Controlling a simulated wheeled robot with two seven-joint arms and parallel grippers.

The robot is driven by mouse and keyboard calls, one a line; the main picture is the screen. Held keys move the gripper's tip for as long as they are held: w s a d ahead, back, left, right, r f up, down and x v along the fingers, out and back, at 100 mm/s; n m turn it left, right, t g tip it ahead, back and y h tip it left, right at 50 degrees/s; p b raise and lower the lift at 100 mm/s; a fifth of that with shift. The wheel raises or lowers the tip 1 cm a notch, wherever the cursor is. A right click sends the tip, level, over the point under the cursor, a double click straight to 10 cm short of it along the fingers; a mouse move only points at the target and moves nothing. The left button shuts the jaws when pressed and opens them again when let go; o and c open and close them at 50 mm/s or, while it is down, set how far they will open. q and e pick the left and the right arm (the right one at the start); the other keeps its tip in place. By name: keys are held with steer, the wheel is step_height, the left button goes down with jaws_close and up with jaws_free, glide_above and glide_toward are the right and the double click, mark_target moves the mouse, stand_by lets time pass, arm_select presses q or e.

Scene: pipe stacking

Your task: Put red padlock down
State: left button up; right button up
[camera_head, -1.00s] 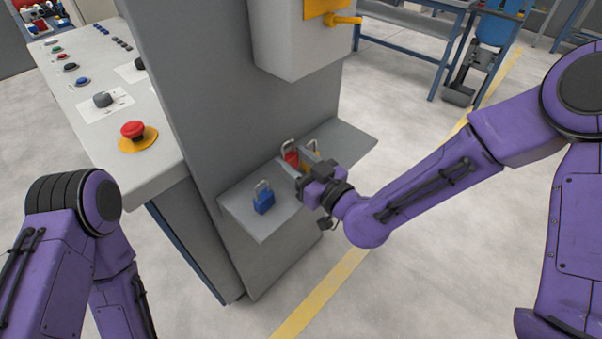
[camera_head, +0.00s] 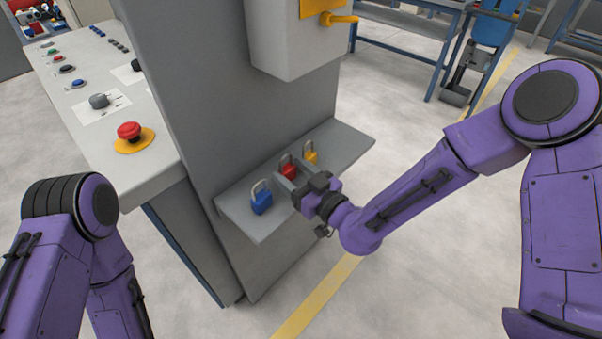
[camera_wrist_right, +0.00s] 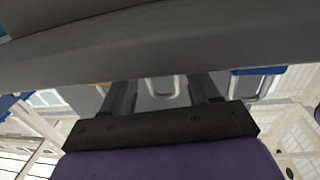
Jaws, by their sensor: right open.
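The red padlock (camera_head: 289,171) stands upright on the small grey shelf (camera_head: 345,142), between a blue padlock (camera_head: 262,204) on the left and a yellow padlock (camera_head: 311,158) on the right. My right gripper (camera_head: 290,179) is open at the shelf, its fingers on either side of the red padlock. In the right wrist view, a metal shackle (camera_wrist_right: 163,87) shows between the two spread fingers; the padlock's body is mostly hidden there. The blue padlock shows at the right of that view (camera_wrist_right: 258,71). My left gripper is out of view.
The shelf juts from a grey panel (camera_head: 200,90), with a grey box (camera_head: 295,45) and yellow handle above it. A sloped console (camera_head: 90,110) with a red emergency button (camera_head: 130,131) stands left. The shelf's right end is bare; open floor lies to the right.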

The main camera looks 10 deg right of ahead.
steer(key=shift+d+r, duration=0.1)
steer(key=shift+r, duration=0.1)
steer(key=p+v, duration=0.4)
steer(key=v, duration=0.8)
steer(key=s+d+f+m+g+h, duration=0.3)
steer(key=f, duration=0.5)
steer(key=s+d+f+m+g+h, duration=0.3)
steer(key=f, duration=0.5)
steer(key=s+d+f+m+g+h, duration=0.6)
steer(key=s+d+f, duration=0.3)
steer(key=s+d, duration=0.3)
steer(key=shift+s+f+m+h, duration=0.25)
steer(key=shift+s+m+h, duration=0.3)
steer(key=shift+s, duration=0.5)
steer(key=shift+a, duration=0.1)
